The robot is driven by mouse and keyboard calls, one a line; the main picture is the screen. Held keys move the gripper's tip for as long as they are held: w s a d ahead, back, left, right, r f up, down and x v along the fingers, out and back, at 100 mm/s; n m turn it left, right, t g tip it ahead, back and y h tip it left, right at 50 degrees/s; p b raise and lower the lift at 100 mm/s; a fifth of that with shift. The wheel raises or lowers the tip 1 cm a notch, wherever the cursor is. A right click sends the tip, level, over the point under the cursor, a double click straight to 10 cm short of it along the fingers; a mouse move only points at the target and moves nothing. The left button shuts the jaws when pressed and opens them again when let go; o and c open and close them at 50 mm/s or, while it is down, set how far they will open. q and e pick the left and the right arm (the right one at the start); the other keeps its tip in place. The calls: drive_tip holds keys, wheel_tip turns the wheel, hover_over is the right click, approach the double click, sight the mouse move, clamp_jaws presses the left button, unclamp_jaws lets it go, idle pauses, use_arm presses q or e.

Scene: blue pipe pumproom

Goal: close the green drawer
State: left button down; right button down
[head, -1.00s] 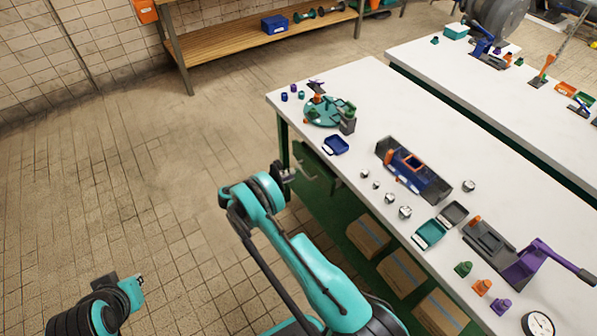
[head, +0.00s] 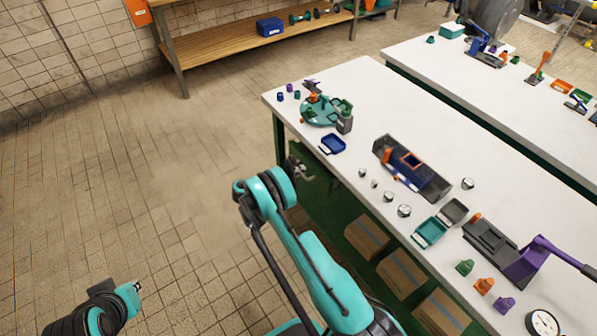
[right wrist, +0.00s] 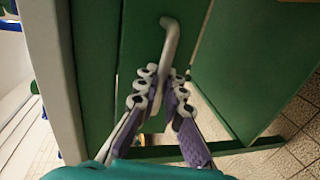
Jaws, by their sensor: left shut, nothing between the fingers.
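The green drawer (right wrist: 140,40) is under the near white table. Its pale, bent handle (right wrist: 168,48) shows in the right wrist view. In the head view its dark green front (head: 318,168) is partly hidden by my right arm, and I cannot tell how far it stands out. My right gripper (right wrist: 161,78) is at the handle, its purple-padded fingers on either side of the handle's lower part. A gap shows between the fingertips, but whether they grip the handle is unclear. My left gripper (head: 134,287) is shut and empty over the floor, far from the table.
The near white table (head: 300,85) carries a teal round tray (head: 316,113), a blue dish (head: 333,144), a dark fixture (head: 410,168) and several small parts. Cardboard boxes (head: 367,236) stand below it. The floor to the left is clear. A wooden bench (head: 240,45) stands behind.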

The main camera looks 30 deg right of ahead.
sight(306, 166)
drive_tip(key=shift+d, duration=0.1)
drive_tip(key=shift+r+x, duration=0.2)
drive_tip(key=shift+x, duration=0.85)
drive_tip(key=shift+r+x, duration=0.2)
drive_tip(key=shift+x, duration=0.8)
drive_tip(key=c, duration=1.9)
unclamp_jaws()
drive_tip(key=shift+d, duration=0.2)
drive_tip(key=v, duration=1.2)
drive_tip(key=shift+a+r, duration=0.1)
